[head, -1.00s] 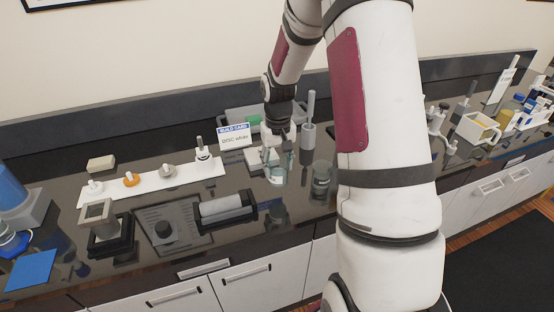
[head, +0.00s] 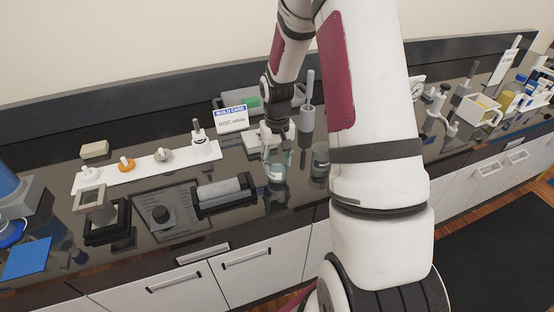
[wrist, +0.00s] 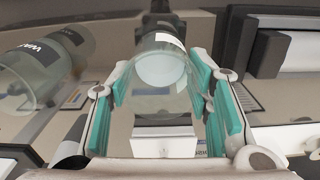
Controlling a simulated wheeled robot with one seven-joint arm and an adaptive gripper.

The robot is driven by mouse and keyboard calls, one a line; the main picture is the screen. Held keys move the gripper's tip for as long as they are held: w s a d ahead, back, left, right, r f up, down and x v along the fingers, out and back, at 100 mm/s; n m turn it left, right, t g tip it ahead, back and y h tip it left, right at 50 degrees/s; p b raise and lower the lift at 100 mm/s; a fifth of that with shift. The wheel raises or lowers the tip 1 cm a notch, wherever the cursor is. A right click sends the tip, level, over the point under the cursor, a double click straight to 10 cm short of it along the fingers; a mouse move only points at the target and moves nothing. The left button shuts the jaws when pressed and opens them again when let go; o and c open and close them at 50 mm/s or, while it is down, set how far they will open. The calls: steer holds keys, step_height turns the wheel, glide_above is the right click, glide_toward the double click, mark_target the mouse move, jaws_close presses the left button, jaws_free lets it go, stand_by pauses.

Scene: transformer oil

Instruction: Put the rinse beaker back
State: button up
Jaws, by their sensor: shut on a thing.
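The rinse beaker (head: 276,174) is a clear glass vessel with a white label. My gripper (head: 278,156) is shut on it and holds it upright at the counter's front half. In the wrist view the beaker (wrist: 158,68) sits between the teal-padded fingers of my gripper (wrist: 162,95). Its reflection shows just below it in the head view. I cannot tell whether its base touches the counter.
A similar glass jar (head: 320,160) stands close to the right; its label is partly readable in the wrist view (wrist: 45,65). A grey roller in a black tray (head: 222,193) lies to the left. A card sign (head: 231,119) and a grey holder with a rod (head: 306,115) stand behind.

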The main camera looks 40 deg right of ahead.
steer(key=shift+f, duration=0.3)
steer(key=o, duration=1.7)
step_height(320, 180, up, 12)
stand_by(0.3)
steer(key=s+a+r+n+t+h, duration=0.1)
steer(key=s+a+r, duration=0.35)
steer(key=r, duration=0.25)
steer(key=s+a+r+n+t, duration=0.1)
steer(key=s+a+r+t, duration=0.15)
steer(key=a+r, duration=0.4)
steer(key=s+a+r, duration=0.1)
steer(key=s+a, duration=0.1)
steer(key=s, duration=0.2)
steer(key=s+a+r+n+t, duration=0.1)
steer(key=s+a+r, duration=0.1)
steer(key=s, duration=0.3)
steer(key=s+a+r+t+y, duration=0.1)
steer(key=s+a+r, duration=0.1)
steer(key=s+a, duration=0.1)
steer(key=shift+s+n, duration=0.4)
steer(key=shift+s, duration=0.25)
